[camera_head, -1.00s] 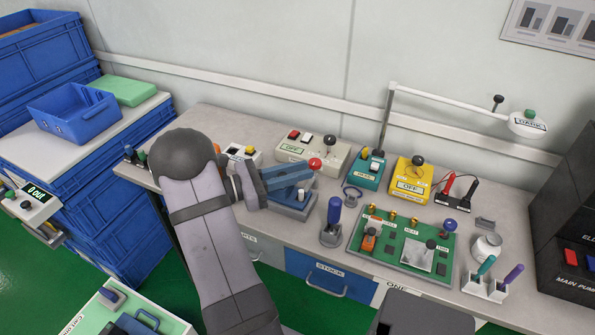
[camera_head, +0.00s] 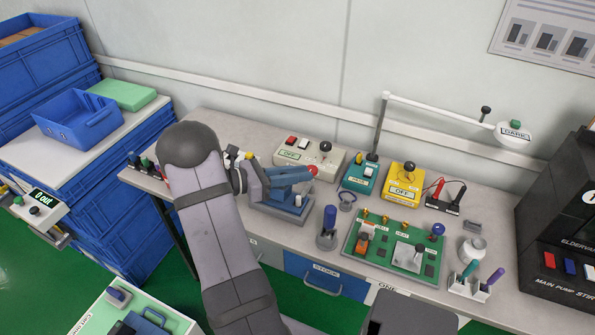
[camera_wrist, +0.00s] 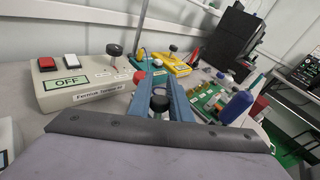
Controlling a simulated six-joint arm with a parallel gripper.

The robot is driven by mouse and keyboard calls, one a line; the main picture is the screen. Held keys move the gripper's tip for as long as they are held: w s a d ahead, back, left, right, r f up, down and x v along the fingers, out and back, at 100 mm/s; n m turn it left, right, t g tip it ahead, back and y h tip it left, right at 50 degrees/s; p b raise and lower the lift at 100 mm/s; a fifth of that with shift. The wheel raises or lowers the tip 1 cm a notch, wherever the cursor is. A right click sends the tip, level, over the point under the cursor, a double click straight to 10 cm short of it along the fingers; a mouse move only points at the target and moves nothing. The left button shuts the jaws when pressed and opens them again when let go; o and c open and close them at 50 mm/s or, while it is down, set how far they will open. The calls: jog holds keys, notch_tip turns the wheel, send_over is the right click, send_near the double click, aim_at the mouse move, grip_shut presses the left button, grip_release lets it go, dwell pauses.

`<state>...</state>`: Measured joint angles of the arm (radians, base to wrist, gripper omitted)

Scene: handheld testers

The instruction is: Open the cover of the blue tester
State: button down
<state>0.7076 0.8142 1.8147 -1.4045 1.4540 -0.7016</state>
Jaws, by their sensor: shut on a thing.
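The blue tester (camera_head: 281,207) sits on the bench as a low grey-blue box, partly hidden under my gripper. My gripper (camera_head: 308,177) reaches over it from the left with two slate-blue fingers. A red ball knob (camera_head: 312,171) shows at the fingertips, and it also shows in the wrist view (camera_wrist: 139,76) by the tip of the left finger. The fingers are close together, shut at the knob; the exact contact is hard to see. A dark round dial (camera_wrist: 159,100) shows between the fingers in the wrist view. The cover's angle is largely hidden.
A grey tester (camera_head: 309,152) marked OFF stands behind, with a green tester (camera_head: 360,180) and a yellow tester (camera_head: 404,185) to the right. A blue-handled tool (camera_head: 329,225) stands in front right, beside a green circuit board (camera_head: 385,256).

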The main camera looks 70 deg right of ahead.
jog(key=c, duration=1.6)
grip_release()
jog(key=shift+c, duration=0.2)
jog(key=shift+r, duration=0.15)
notch_tip(320, 180, up, 10)
